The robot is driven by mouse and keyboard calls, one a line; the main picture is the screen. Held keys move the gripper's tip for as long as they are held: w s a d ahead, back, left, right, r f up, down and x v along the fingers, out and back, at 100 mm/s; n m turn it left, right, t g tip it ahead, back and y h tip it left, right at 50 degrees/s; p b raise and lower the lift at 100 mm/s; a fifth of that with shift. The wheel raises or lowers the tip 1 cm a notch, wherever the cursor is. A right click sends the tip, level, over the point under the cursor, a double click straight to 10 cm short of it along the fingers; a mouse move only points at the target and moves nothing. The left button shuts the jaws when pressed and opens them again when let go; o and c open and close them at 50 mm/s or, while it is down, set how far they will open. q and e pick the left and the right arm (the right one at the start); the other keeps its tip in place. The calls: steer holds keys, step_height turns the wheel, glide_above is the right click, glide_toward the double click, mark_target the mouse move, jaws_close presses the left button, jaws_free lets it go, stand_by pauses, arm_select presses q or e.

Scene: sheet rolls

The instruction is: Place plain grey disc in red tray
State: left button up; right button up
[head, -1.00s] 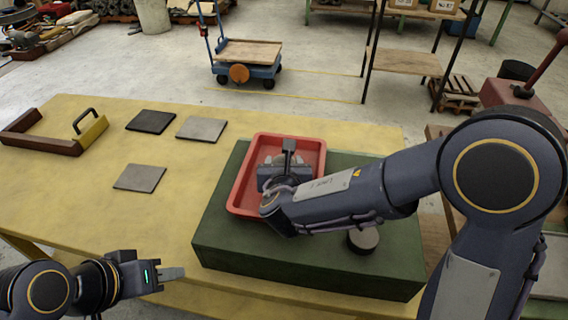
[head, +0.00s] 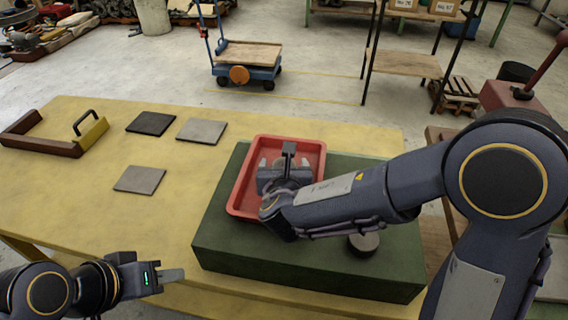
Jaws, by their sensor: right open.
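The red tray (head: 238,200) lies on a green block on the table. My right gripper (head: 284,164) is over the inside of the tray, with its fingers spread apart. A round, dull-coloured shape shows between the fingers; it is mostly hidden by the gripper, so I cannot tell surely whether it is the plain grey disc. Another disc (head: 364,242), grey on top with a dark side, sits on the green block under my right forearm, outside the tray. My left gripper (head: 172,275) is seen edge-on over the front of the table, away from the tray.
The green block (head: 300,265) fills the table's right part. Flat square plates, two grey (head: 140,180) (head: 202,130) and one black (head: 151,122), lie on the yellow table (head: 80,210). A brown holder with a yellow end (head: 88,135) is at the left. The table's middle left is clear.

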steer(key=v, duration=1.1)
steer(key=shift+s+r, duration=0.1)
steer(key=shift+s, duration=0.1)
